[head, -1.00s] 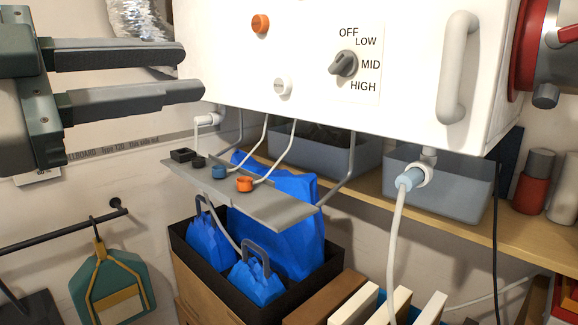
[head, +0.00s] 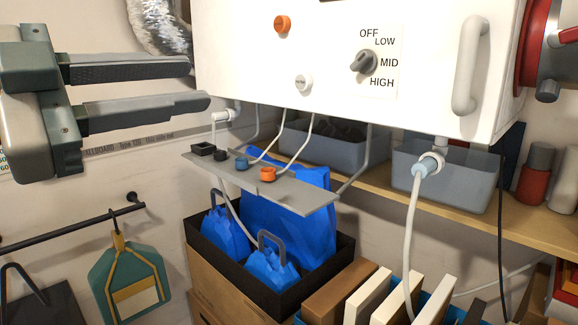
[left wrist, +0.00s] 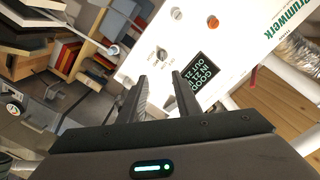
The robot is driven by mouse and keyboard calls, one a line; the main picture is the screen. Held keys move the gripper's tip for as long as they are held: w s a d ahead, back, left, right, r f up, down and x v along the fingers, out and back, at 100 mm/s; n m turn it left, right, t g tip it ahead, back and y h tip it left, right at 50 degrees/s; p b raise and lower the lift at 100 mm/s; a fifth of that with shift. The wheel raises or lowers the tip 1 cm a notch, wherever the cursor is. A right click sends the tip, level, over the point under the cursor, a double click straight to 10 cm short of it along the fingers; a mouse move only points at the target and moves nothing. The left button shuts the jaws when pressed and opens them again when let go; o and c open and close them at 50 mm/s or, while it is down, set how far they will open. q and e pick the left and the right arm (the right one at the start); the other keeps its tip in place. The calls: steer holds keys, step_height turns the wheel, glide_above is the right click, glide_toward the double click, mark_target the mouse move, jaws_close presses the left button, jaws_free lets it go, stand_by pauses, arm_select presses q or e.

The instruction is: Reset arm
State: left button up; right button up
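My left gripper (head: 202,84) is at the upper left of the head view, to the left of the white furnace unit. Its two fingers are apart with nothing between them. In the left wrist view its fingers (left wrist: 160,82) also stand apart and point toward the unit's front panel. The white furnace unit (head: 320,75) carries a grey dial (head: 363,61) that points toward MID, an orange knob (head: 282,23) and a white knob (head: 303,83). My right gripper is not in either view.
A grey shelf (head: 300,196) with small caps hangs under the unit. Below it stands a black bin (head: 318,280) with blue bags. A handle (head: 469,65) and a pale hose (head: 409,240) are on the right.

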arm_select(q)
steer(key=w+f+n+y, duration=0.1)
steer(key=w+f+n, duration=0.2)
steer(key=w+f, duration=0.5)
steer(key=w+f+n+y, duration=0.2)
steer(key=w+f, duration=0.1)
steer(key=f, duration=0.9)
steer(key=s+a+f+n+g+y, duration=0.1)
steer(key=s+a+f+n+y, duration=0.2)
steer(key=f, duration=1.4)
steer(key=s+a+f+n+g+y, duration=0.15)
steer(key=f+n, duration=0.25)
steer(key=f, duration=1.2)
steer(key=s+a+f+n+g+y, duration=0.2)
steer(key=s+a+f+g, duration=0.1)
steer(key=s+f, duration=0.9)
steer(key=s+a+f+n+g+y, duration=0.2)
steer(key=s+a+f+g+y, duration=0.15)
steer(key=s+f, duration=0.85)
step_height(320, 180, down, 26)
steer(key=s+g, duration=0.1)
steer(key=s, duration=0.1)
steer(key=s+a+f+g, duration=0.1)
steer(key=s+a+f, duration=0.1)
steer(key=s+f, duration=1.6)
steer(key=shift+s+a+m+g, duration=0.25)
steer(key=shift+m+g, duration=0.05)
steer(key=shift+m, duration=0.1)
